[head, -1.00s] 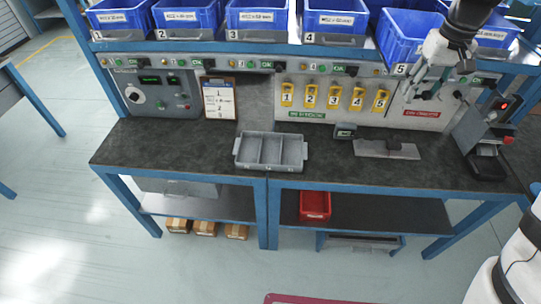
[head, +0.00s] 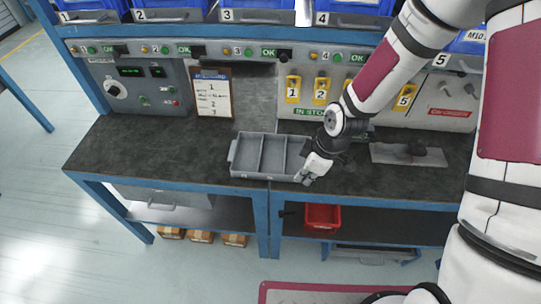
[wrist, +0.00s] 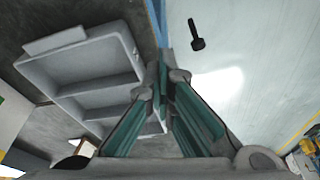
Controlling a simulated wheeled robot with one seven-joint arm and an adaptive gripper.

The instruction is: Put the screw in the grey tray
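The grey tray (head: 235,160) sits on the bench top, with compartments open upward. It also shows at the left in the wrist view (wrist: 120,40). My gripper (head: 308,178) is at the tray's right front corner in the head view. In the wrist view its fingertips (wrist: 168,80) are close together, and nothing shows between them. A dark screw (wrist: 196,40) shows beyond the fingertips, outside the tray and apart from the gripper. It appears against the pale floor past the bench edge; I cannot tell its height.
A clipboard (head: 212,97) leans at the back of the bench. A grey plate with a dark item (head: 408,154) lies to the right. A red bin (head: 322,217) sits on the lower shelf. Blue bins (head: 255,12) line the top. The bench left of the tray is clear.

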